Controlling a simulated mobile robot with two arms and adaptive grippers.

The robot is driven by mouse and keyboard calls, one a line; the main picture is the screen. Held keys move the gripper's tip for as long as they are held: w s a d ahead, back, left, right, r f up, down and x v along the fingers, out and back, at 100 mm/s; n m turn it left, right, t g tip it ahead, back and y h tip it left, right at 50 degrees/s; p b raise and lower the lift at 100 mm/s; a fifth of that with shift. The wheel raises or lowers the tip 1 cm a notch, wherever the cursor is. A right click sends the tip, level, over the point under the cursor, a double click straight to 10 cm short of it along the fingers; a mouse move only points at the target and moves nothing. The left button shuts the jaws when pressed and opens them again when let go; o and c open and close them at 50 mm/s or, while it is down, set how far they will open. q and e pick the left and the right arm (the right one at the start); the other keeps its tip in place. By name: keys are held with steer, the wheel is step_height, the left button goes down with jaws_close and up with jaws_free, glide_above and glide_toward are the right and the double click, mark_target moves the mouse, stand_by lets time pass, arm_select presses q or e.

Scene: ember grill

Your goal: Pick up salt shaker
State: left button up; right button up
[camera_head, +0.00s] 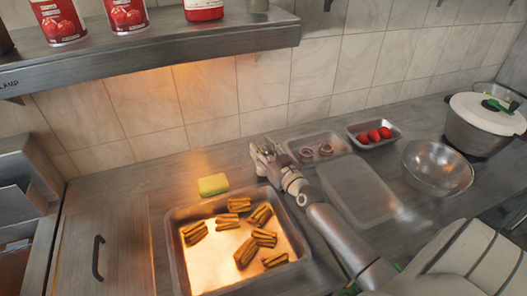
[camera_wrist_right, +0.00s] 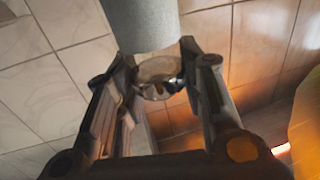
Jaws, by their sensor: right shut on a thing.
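My right gripper (camera_head: 264,152) is above the counter near the tiled wall, behind the metal tray. In the right wrist view its fingers (camera_wrist_right: 158,85) are closed around the metal end of a grey cylinder, which looks like the salt shaker (camera_wrist_right: 142,22). The cylinder extends beyond the fingertips and is cut off by the picture's top edge. In the head view I cannot clearly make out the held thing among the fingers. My left gripper is not in view.
A large tray (camera_head: 172,252) holds several grilled pieces; a yellow-green sponge (camera_head: 213,184) lies behind it. Right are an empty tray (camera_head: 358,190), onion rings (camera_head: 316,151), tomatoes (camera_head: 374,135), a steel bowl (camera_head: 437,168) and a pot (camera_head: 482,125). A shelf (camera_head: 150,56) with cans overhangs the counter.

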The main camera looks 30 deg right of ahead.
steer(key=d+r+p, duration=0.2)
steer(key=r+p, duration=0.3)
steer(key=r, duration=0.2)
steer(key=s+d+r+p, duration=0.1)
steer(key=r+p, duration=0.5)
steer(key=r, duration=0.1)
steer(key=shift+s+d, duration=0.25)
steer(key=shift+d, duration=0.1)
steer(key=o, duration=0.4)
steer(key=c, duration=0.4)
